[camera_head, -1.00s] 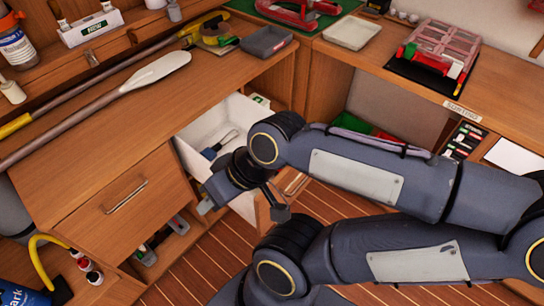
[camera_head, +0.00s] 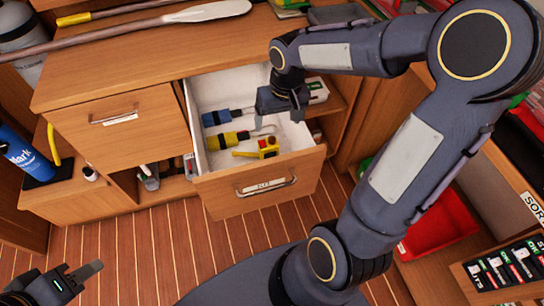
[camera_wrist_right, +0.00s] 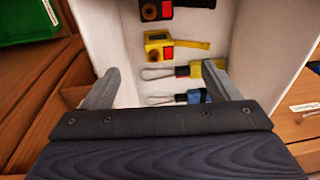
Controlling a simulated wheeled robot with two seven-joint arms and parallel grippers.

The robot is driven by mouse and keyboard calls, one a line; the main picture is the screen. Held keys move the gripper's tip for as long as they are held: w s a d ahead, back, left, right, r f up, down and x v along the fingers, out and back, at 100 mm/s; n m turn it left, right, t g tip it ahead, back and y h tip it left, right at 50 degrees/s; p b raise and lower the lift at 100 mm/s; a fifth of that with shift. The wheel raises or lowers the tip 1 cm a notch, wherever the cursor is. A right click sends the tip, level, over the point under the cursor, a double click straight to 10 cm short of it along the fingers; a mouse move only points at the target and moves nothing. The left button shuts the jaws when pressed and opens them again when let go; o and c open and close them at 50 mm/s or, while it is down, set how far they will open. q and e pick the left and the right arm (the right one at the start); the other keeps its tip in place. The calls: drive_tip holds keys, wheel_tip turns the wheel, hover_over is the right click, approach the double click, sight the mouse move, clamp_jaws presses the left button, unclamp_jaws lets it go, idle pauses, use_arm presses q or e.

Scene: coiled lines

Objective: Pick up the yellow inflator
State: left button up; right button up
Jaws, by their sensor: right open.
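The yellow inflator (camera_head: 266,148), a yellow body with a red part, lies in the open white-lined drawer (camera_head: 295,138) near its front. It also shows in the right wrist view (camera_wrist_right: 190,45), beyond and between the fingertips. My right gripper (camera_head: 294,106) hangs over the back right part of the drawer. In the right wrist view my right gripper (camera_wrist_right: 160,72) is open, with nothing between its fingers. My left gripper (camera_head: 82,275) is at the bottom left of the head view, far from the drawer; its opening is unclear.
A yellow-handled tool (camera_head: 226,139) and a blue-handled tool (camera_head: 220,117) lie behind the inflator. A black item with a red part (camera_wrist_right: 180,4) lies beyond it in the wrist view. The drawer walls and front (camera_head: 262,187) enclose them. The floor in front is clear.

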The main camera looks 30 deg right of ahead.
drive_tip(key=g+b, duration=0.1)
drive_tip(key=b, duration=0.1)
hover_over(268, 143)
drive_tip(key=shift+h, duration=0.3)
drive_tip(key=f, duration=1)
drive_tip(key=shift+s+d, duration=0.15)
drive_tip(key=shift+s, duration=0.15)
drive_tip(key=f, duration=0.5)
drive_tip(key=f+b, duration=0.1)
drive_tip(key=f, duration=0.2)
drive_tip(key=shift+w, duration=0.35)
use_arm(q)
wheel_tip(268, 143, down, 4)
drive_tip(key=shift+a+f, duration=0.1)
drive_tip(key=shift+a, duration=0.05)
use_arm(e)
drive_tip(key=c, duration=1.2)
